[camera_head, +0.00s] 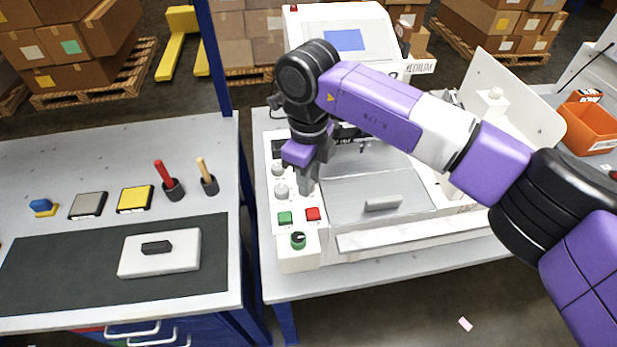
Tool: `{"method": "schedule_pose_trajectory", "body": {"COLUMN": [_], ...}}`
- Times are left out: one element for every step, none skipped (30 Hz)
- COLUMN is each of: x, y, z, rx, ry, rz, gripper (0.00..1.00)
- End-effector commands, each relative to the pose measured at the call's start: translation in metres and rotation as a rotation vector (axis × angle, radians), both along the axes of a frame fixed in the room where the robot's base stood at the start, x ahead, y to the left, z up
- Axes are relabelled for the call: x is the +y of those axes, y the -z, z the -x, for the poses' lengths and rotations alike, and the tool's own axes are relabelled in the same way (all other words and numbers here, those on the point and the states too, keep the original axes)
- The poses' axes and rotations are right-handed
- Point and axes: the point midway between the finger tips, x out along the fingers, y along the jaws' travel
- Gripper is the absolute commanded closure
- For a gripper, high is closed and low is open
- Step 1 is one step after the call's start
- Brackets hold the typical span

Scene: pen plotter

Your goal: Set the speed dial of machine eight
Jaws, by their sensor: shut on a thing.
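The white plotter machine (405,228) stands on the table right of centre. Its control panel is on the left side, with a pale round dial (277,168), another pale dial (281,191), a green button (285,218), a red button (313,214) and a green-based black knob (298,240). My gripper (305,187) points down at the panel, just right of the pale dials. Its fingers are shut on a small control there. They hide it, so I cannot tell which dial it is or how it is turned.
A grey-handled flat bed (383,203) lies right of my gripper. A screen housing (345,40) rises behind. A left bench (120,145) holds a white block with a black handle (160,253), pads and upright tools. An orange bin (590,125) is at far right.

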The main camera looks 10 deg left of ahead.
Motion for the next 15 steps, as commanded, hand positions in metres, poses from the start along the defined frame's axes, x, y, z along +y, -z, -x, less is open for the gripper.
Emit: {"method": "schedule_pose_trajectory", "body": {"x": [-0.0003,-0.0003,-0.0003,-0.0003,-0.0003,-0.0002,-0.0003,-0.0002,-0.0002,-0.0002,-0.0002,-0.0002,-0.0001,-0.0001,-0.0001], "y": [-0.0011,-0.0011,-0.0011,-0.0011,-0.0011,-0.0011,-0.001,-0.0009,-0.0008,-0.0008,-0.0007,-0.0006,-0.0006,-0.001,-0.0023], "z": [-0.0005,-0.0005,-0.0005,-0.0005,-0.0005,-0.0006,-0.0005,-0.0005,-0.0005,-0.0004,-0.0004,-0.0004,-0.0003,-0.0004,-0.0005], "rx": [-0.001,-0.001,-0.001,-0.001,-0.001,-0.001,-0.001,-0.001,-0.001,-0.001,-0.001,-0.001,-0.001,-0.001,-0.001], "ry": [0.0,0.0,0.0,0.0,0.0,0.0,0.0,0.0,0.0,-0.001,-0.001,-0.001,-0.001,-0.001,-0.001], "rz": [0.0,0.0,0.0,0.0,0.0,-0.001,-0.001,-0.001,-0.001,-0.001,-0.001,-0.001,-0.001,-0.001,-0.001], "gripper": [1.0,1.0,1.0,0.71,0.66,0.66,0.66,0.66,0.66,0.66,0.66,0.66,0.66,0.66,0.66]}}
